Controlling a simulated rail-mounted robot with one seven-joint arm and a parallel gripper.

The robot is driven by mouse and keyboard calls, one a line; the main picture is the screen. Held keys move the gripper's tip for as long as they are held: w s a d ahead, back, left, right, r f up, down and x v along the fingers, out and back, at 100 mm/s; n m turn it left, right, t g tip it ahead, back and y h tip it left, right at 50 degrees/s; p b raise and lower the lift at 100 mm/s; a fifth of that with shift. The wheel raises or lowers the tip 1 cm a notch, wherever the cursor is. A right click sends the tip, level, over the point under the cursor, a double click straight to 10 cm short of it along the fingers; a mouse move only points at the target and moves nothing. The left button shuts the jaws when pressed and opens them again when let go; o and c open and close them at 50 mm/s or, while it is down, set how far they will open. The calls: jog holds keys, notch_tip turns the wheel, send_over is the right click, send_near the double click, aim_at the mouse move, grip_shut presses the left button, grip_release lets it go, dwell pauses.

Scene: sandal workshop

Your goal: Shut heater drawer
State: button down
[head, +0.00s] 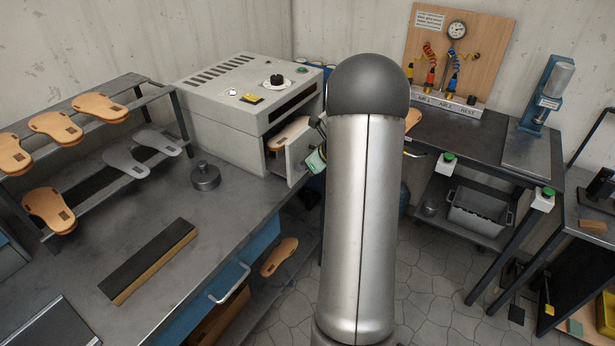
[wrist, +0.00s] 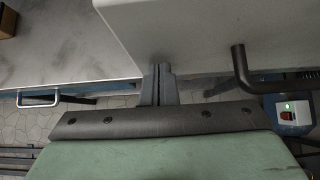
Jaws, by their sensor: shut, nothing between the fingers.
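The heater (head: 215,115) is a pale grey box with a black knob on top, at the back of the workbench. Its drawer (head: 299,158) stands open at the front right, with a tan sole (head: 288,133) partly visible inside. In the wrist view the pale drawer front (wrist: 220,35) fills the top, with its black bar handle (wrist: 240,68) to the right of my fingers. My gripper (wrist: 157,70) is shut and empty, its fingertips at the drawer front; I cannot tell whether they touch. In the head view my arm hides part of the drawer and most of the gripper.
A round metal weight (head: 206,176) stands on the workbench (head: 180,225) left of the drawer. A rack (head: 85,90) with several soles is at the left. A blue bench drawer (head: 235,272) with a bar handle is below. A dark side table (head: 465,135) stands at the right.

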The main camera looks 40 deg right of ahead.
aim_at(296, 156)
jog(key=w+a, duration=0.1)
jog(key=w, duration=0.1)
jog(key=w+a, duration=0.1)
jog(key=w, duration=0.5)
jog(key=shift+a+p, duration=0.4)
jog(key=shift+w+a+r, duration=0.1)
jog(key=shift+w, duration=0.15)
jog(key=shift+a+r, duration=0.1)
jog(key=shift+s+d, duration=0.2)
jog(key=shift+s, duration=0.1)
jog(key=s, duration=0.1)
jog(key=s+b, duration=0.1)
jog(key=s+d, duration=0.1)
jog(key=shift+s+d+f, duration=0.1)
jog(key=shift+f, duration=0.15)
jog(key=b+v, duration=0.1)
jog(key=v, duration=0.9)
jog(key=shift+s+b, duration=0.25)
jog(key=shift+b, duration=0.15)
jog(key=shift+d, duration=0.1)
